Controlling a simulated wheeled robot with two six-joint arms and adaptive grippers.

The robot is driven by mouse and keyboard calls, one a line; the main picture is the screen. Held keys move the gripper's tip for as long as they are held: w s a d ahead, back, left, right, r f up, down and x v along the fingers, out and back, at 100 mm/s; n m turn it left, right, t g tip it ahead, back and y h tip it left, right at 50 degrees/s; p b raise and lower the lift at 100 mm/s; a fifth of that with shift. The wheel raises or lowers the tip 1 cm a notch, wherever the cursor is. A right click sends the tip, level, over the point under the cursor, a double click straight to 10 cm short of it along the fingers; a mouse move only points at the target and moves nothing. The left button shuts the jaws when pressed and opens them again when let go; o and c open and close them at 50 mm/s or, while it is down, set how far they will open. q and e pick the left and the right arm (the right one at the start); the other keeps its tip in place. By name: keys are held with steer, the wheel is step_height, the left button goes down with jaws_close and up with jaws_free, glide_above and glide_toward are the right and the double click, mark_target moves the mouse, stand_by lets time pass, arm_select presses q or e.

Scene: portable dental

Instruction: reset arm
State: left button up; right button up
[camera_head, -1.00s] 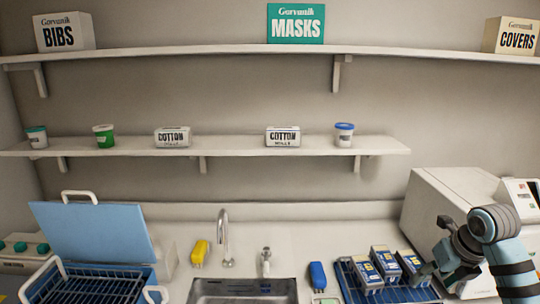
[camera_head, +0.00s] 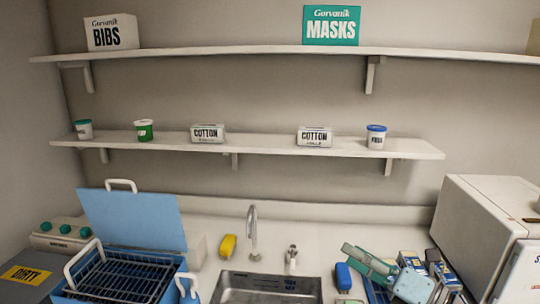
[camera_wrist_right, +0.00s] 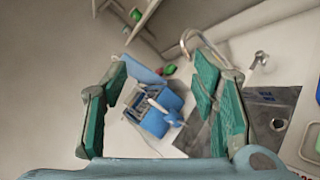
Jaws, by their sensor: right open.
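My right gripper (camera_head: 366,259) is at the lower right of the head view, in front of the blue and white boxes (camera_head: 440,268) on the counter. In the right wrist view its two green-padded fingers stand wide apart, and the gap between them (camera_wrist_right: 160,85) is empty. Past the fingers that view shows the blue container (camera_wrist_right: 155,108) and the sink (camera_wrist_right: 268,115). My left gripper is not in view.
A blue lidded container (camera_head: 130,222) with a wire basket stands at the left. The metal sink (camera_head: 270,288) is at the front middle. A white machine (camera_head: 490,225) stands at the right. Two shelves (camera_head: 260,143) run along the wall above.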

steer(key=s+d+m+t+h, duration=0.2)
steer(key=d+m+t+h, duration=0.35)
steer(key=m, duration=0.55)
steer(key=s+d+m+t+h, duration=0.1)
steer(key=d+m+t+h, duration=0.3)
steer(key=m+h, duration=0.45)
steer(key=s+d+f+m+g+h, duration=0.2)
steer(key=s+d+f+m+g, duration=0.15)
steer(key=f+m, duration=0.3)
steer(key=s+d+f+m+g+h, duration=0.2)
steer(key=s+f+m+g+h, duration=0.1)
steer(key=f+m+g, duration=0.4)
steer(key=s+a+f+m+g+y, duration=0.1)
steer(key=s+a+f+g+y, duration=0.3)
steer(key=s+f, duration=0.6)
steer(key=s+a+f+m+g+y, duration=0.1)
steer(key=s+a+f+g, duration=0.4)
steer(key=s+f, duration=0.45)
step_height(320, 180, down, 17)
steer(key=s+d+g, duration=0.1)
steer(key=s+d, duration=0.1)
steer(key=s+f+g, duration=0.1)
steer(key=s+f, duration=1.1)
steer(key=s, duration=0.2)
steer(key=shift+s+d+f, duration=0.2)
steer(key=shift+d+f, duration=0.2)
